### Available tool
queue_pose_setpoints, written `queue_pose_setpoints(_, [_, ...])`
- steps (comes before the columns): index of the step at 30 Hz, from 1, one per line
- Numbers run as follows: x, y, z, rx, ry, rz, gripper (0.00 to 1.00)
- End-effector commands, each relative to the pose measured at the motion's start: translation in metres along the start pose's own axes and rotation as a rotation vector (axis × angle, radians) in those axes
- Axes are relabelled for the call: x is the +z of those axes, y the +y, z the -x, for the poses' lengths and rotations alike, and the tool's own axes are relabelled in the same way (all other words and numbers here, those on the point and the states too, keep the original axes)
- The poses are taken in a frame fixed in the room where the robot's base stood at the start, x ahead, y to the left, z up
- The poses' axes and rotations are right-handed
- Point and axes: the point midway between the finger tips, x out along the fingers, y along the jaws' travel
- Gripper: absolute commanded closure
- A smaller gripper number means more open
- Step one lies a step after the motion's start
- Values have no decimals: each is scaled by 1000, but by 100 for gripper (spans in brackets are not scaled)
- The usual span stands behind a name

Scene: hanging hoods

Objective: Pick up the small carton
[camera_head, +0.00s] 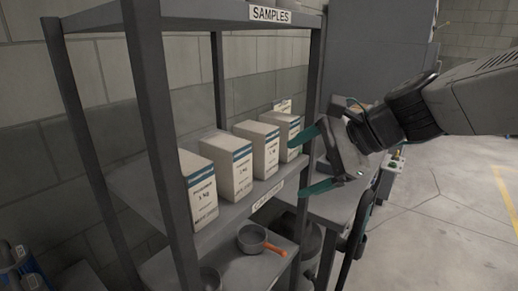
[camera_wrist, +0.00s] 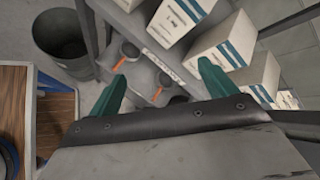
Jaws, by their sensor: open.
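Several white cartons with blue bands stand in a row on the middle shelf; the nearest carton (camera_head: 199,188) is at the left in the head view. The far carton (camera_head: 283,132) of the row is closest to my gripper. A smaller-looking carton (camera_head: 283,105) shows partly behind it, and a small white carton (camera_wrist: 288,100) shows at the right edge of the wrist view. I cannot tell for sure which is the small carton. My gripper (camera_head: 306,160) is open and empty in front of the shelf, its teal fingers spread beside the far carton. Between the fingers (camera_wrist: 163,72) there is no carton.
The grey rack's post (camera_head: 312,95) stands close to my gripper. Pans with orange handles (camera_head: 252,239) sit on the lower shelf. A dark bin (camera_wrist: 60,42) stands on the floor. Open floor (camera_head: 440,215) lies at the right.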

Motion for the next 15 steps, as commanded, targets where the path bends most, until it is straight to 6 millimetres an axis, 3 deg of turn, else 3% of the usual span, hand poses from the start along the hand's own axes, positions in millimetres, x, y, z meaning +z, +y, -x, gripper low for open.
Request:
queue_pose_setpoints(1, [-2, -28, -14, -66, -42, -173, 16])
queue_pose_setpoints(3, [-5, -62, -26, -153, -98, -404, 16])
queue_pose_setpoints(6, [-12, -95, -38, -236, -160, -655, 16])
queue_pose_setpoints(9, [-19, -114, -45, -283, -199, -807, 16])
queue_pose_setpoints(15, [-21, -126, -57, -301, -238, -910, 16])
